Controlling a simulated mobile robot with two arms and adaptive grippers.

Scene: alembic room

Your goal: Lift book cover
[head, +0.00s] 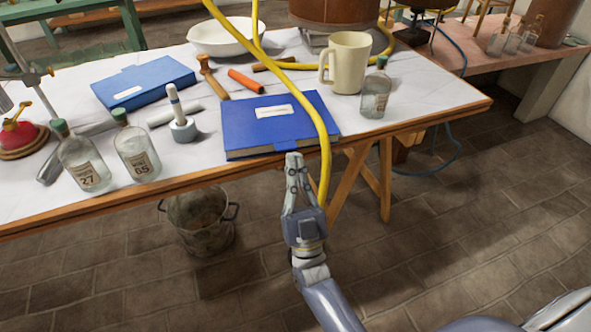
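A dark blue closed book (255,131) with a pale label lies flat at the front edge of the white-covered table. A small blue tab sticks out from its front edge. My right gripper (294,160) is just in front of the book, fingers pointing up toward the tab. Its fingertips are together and overlap the tab's right part in the picture. I cannot tell whether they touch the tab. A second, lighter blue book (145,84) lies farther back on the left. My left gripper is not in view.
A cream mug (347,64) and glass bottle (376,92) stand right of the book. A white stoppered tool (182,127) and labelled bottles (139,160) stand left. A bucket (200,222) is below.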

